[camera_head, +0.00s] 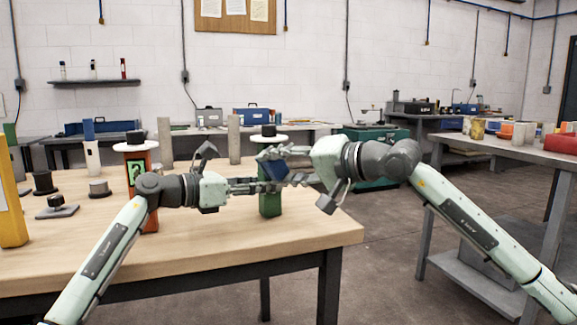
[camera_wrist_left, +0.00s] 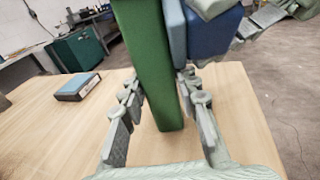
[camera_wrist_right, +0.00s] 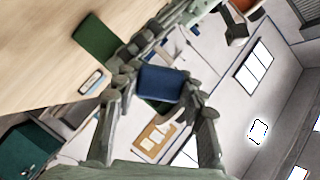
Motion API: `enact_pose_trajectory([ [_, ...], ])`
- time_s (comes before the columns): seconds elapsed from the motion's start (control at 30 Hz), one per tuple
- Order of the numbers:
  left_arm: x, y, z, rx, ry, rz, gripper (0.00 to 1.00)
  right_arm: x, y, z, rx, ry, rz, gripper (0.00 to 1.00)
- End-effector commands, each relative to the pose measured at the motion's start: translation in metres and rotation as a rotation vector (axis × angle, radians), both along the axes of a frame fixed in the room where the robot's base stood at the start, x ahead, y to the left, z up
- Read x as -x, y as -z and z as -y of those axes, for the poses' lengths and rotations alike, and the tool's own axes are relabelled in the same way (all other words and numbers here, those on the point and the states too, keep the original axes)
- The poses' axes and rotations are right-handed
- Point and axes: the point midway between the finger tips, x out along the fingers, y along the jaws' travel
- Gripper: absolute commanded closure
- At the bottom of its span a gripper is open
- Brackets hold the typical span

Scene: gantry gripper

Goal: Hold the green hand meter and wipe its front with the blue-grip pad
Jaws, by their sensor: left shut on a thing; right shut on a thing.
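The green hand meter (camera_head: 270,204) stands upright near the table's right side. My left gripper (camera_head: 262,186) is shut around it; the left wrist view shows the green body (camera_wrist_left: 152,62) between the fingers. The blue-grip pad (camera_head: 275,169) is in my right gripper (camera_head: 284,166), shut on its dark blue grip (camera_wrist_right: 160,84). In the left wrist view the pad's lighter blue layer (camera_wrist_left: 174,32) lies against or very close to one face of the meter; I cannot tell whether they touch. The meter's front markings are hidden.
An orange device (camera_head: 139,168) stands left of the meter, behind my left arm. Black-knobbed pieces (camera_head: 58,207) and a yellow block (camera_head: 10,205) are farther left. Grey posts (camera_head: 234,140) stand at the table's back. The front tabletop (camera_head: 230,245) is clear.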

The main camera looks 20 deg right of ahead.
Motion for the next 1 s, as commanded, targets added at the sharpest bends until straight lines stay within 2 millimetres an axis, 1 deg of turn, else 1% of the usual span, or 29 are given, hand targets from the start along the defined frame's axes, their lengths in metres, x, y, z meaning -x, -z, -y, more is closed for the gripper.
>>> enact_pose_trajectory([
  [0.13, 0.002, 0.001, 0.002, -0.001, 0.005, -0.002, 0.90, 0.002, 0.000, -0.006, -0.001, 0.000, 0.001, 0.87],
  [0.47, 0.002, 0.001, 0.002, -0.001, 0.005, -0.003, 0.90, 0.004, 0.000, -0.005, 0.000, 0.000, 0.002, 0.87],
  [1.0, 0.000, 0.001, 0.001, 0.000, 0.001, -0.002, 0.90, 0.055, 0.000, 0.011, 0.002, 0.002, 0.001, 0.87],
])
